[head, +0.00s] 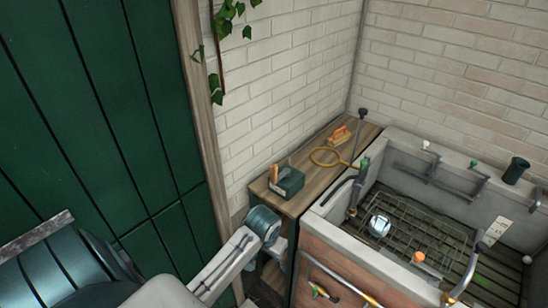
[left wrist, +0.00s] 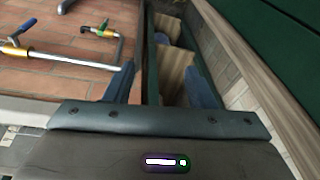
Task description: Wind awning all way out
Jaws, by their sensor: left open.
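No awning shows as such in either view. In the head view a grey bar (head: 345,283) with small orange and green parts runs along the terracotta-coloured front of the trough; I cannot tell whether it is a crank. A rod with a yellow band (left wrist: 15,53) and a bent grey handle with green and yellow parts (left wrist: 103,31) show at the upper left of the left wrist view. My left gripper (left wrist: 163,68) is open and empty, its fingers apart over the gap beside the tiled front, right of the rod. My right gripper is out of view.
A green panelled wall (head: 90,120) fills the left.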

